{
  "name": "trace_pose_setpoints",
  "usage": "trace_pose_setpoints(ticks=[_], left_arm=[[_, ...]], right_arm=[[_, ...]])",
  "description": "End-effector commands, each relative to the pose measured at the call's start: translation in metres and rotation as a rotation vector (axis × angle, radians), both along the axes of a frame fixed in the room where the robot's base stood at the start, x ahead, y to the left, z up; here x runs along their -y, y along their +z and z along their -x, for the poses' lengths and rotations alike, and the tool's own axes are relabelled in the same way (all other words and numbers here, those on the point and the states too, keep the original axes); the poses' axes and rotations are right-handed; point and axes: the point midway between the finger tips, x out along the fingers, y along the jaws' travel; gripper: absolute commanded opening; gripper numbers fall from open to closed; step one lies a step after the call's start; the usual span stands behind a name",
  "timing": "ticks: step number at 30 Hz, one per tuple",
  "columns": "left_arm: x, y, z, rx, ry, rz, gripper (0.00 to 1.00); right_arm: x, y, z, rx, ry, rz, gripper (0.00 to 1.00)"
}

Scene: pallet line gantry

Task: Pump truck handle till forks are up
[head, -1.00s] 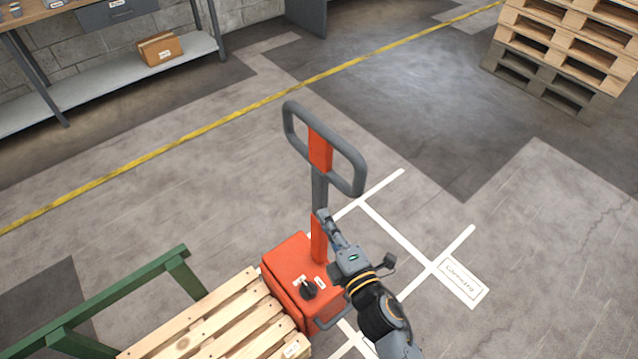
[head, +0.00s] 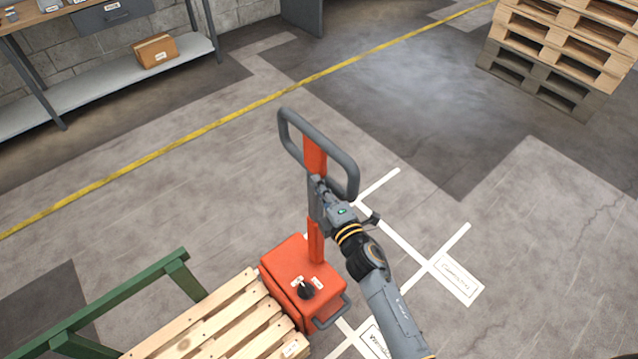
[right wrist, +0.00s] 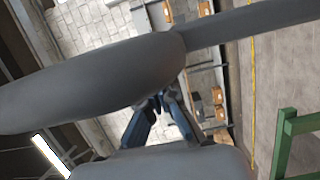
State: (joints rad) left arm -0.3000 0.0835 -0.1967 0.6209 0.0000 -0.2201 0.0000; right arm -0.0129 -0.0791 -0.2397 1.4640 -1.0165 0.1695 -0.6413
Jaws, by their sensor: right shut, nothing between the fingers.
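The orange pump truck (head: 305,272) stands in the lower middle of the head view, with a black knob on its top. Its upright handle ends in a grey loop (head: 342,163) with an orange centre strip. My right gripper (head: 318,184) is beside the handle's shaft, just below the loop; I cannot tell whether it touches. In the right wrist view the fingers (right wrist: 160,100) are together, with a large grey bar close in front of the camera. My left gripper is out of view. The forks are hidden under a wooden pallet (head: 225,325).
A green rail frame (head: 125,300) stands left of the pallet. A shelf bench with a cardboard box (head: 156,50) is at the upper left, and stacked pallets (head: 560,50) are at the upper right. The floor around the handle is clear.

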Motion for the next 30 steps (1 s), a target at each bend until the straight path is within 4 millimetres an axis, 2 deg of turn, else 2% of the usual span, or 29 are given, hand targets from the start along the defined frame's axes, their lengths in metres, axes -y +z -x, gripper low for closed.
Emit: trace_pose_setpoints(ticks=[8, 14, 17, 22, 27, 30], left_arm=[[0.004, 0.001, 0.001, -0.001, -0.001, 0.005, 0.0], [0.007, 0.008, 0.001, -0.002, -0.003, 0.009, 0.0], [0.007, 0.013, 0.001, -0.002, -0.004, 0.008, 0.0], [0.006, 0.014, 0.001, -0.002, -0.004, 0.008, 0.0], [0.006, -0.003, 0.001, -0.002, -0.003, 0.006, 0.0], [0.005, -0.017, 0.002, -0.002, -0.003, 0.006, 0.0]], right_arm=[[0.002, 0.0, -0.001, -0.002, -0.001, -0.001, 0.0], [0.024, 0.003, -0.017, -0.027, -0.002, -0.031, 0.0], [0.045, 0.004, -0.032, -0.055, -0.004, -0.069, 0.0], [0.096, -0.004, -0.069, -0.122, -0.006, -0.159, 0.0], [0.146, -0.022, -0.105, -0.192, -0.007, -0.259, 0.0], [0.169, -0.033, -0.121, -0.225, -0.007, -0.306, 0.0]])
